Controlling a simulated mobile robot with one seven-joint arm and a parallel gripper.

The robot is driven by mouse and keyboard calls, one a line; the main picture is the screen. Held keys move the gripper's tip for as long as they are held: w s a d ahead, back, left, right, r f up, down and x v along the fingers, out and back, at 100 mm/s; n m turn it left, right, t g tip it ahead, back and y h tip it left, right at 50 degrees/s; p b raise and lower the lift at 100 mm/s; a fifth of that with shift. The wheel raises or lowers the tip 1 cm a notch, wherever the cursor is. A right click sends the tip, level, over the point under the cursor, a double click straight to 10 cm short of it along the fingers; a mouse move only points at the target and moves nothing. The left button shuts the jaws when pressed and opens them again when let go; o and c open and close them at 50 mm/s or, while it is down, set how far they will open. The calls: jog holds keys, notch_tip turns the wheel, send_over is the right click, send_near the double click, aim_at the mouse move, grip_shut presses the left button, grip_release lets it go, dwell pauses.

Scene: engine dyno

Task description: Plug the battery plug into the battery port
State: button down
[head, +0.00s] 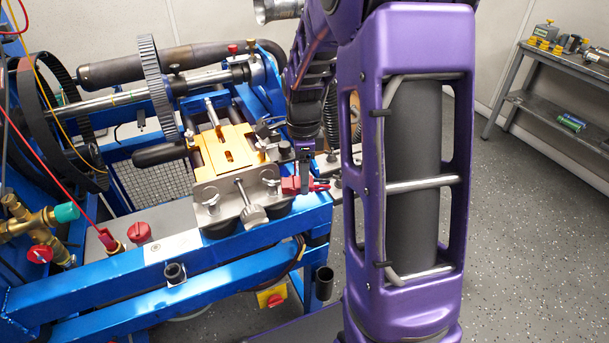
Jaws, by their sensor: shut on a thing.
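My gripper (305,182) points down at the right end of the blue engine stand, partly behind my purple arm. It is shut on a small red piece that looks like the battery plug (320,185); red shows on both sides of the dark fingers. The part on the left (290,186) lies close to the steel bracket beside the stand's top rail. I cannot tell whether it belongs to the plug or to the battery port. The port is not clearly made out, and contact between plug and port cannot be judged.
The blue stand (230,262) carries a gold block (228,150), a steel bracket with a knob (253,215), a toothed wheel (160,88) and brass valves (35,222). A grey workbench (565,65) with tools stands at the back right. The speckled floor between is clear.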

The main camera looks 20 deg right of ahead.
jog(key=shift+a, duration=0.1)
grip_release()
jog(key=shift+r, duration=0.1)
dwell(0.3)
jog(key=shift+r+p, duration=3.1)
jog(key=shift+r, duration=0.85)
